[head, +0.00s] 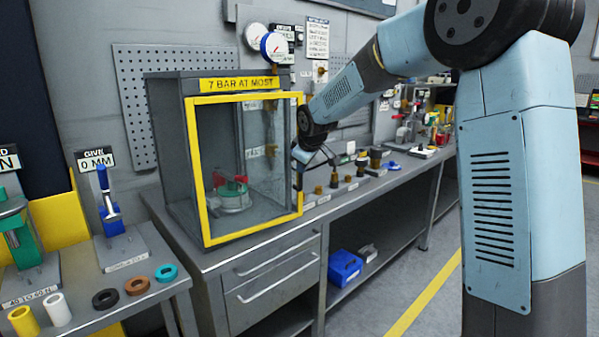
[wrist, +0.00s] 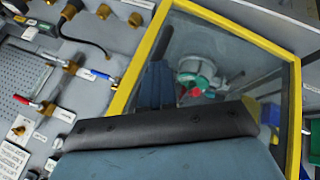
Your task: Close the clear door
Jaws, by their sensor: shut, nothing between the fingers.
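The clear door (head: 247,165) has a yellow frame and stands across the front of the grey cabinet (head: 168,150), under the "7 BAR AT MOST" label. It lies flush or nearly so; I cannot tell whether a small gap remains at its right edge. Through the pane I see a green valve with a red handle (head: 236,188). My gripper (head: 298,183) is shut and empty beside the door's right frame edge.
Small brass fittings (head: 334,181) stand on the workbench (head: 400,170) right of the cabinet. Two gauges (head: 274,46) are above it. A lower bench at left holds coloured rings (head: 137,286). A blue box (head: 345,267) sits on the shelf below. Floor in front is clear.

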